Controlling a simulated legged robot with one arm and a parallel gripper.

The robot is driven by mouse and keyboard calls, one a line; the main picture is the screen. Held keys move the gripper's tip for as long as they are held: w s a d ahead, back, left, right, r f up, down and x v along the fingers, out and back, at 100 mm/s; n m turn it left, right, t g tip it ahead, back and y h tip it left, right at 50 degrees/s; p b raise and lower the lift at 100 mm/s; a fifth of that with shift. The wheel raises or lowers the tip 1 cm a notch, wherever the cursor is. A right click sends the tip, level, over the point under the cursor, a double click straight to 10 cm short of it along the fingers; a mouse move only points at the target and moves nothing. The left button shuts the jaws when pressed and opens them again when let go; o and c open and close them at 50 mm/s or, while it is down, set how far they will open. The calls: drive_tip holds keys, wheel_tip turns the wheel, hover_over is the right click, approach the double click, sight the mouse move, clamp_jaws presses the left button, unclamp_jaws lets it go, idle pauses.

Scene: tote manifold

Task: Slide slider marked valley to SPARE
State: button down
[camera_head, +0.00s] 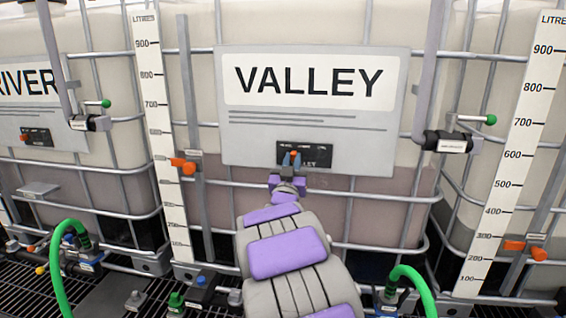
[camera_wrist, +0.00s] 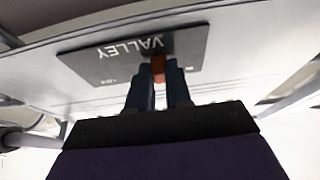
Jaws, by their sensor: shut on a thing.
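The slider panel marked VALLEY (camera_head: 317,152) is a small black plate low on the grey sign of the middle tote. Its orange slider knob (camera_head: 294,154) shows at the tip of my gripper (camera_head: 291,160), left of the plate's middle. In the wrist view the black plate (camera_wrist: 112,62) appears upside down, and my gripper's two dark fingers (camera_wrist: 158,80) are closed on the orange knob (camera_wrist: 158,66). The fingers cover part of the plate, and the position labels are too small to read.
The large VALLEY sign (camera_head: 314,108) hangs on the tote's metal cage. A RIVER tote (camera_head: 28,88) stands at left. White litre scales with orange markers (camera_head: 183,165) flank the middle tote. Green hoses (camera_head: 60,275) and valves are low in front.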

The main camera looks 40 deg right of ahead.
sight(305, 153)
drive_tip(key=shift+s+d, duration=1)
drive_tip(key=shift+s, duration=0.15)
drive_tip(key=shift+a, duration=0.1)
drive_tip(key=shift+w, duration=0.1)
drive_tip(key=c, duration=1)
unclamp_jaws()
drive_tip(key=shift+c, duration=0.2)
drive_tip(key=shift+f, duration=0.15)
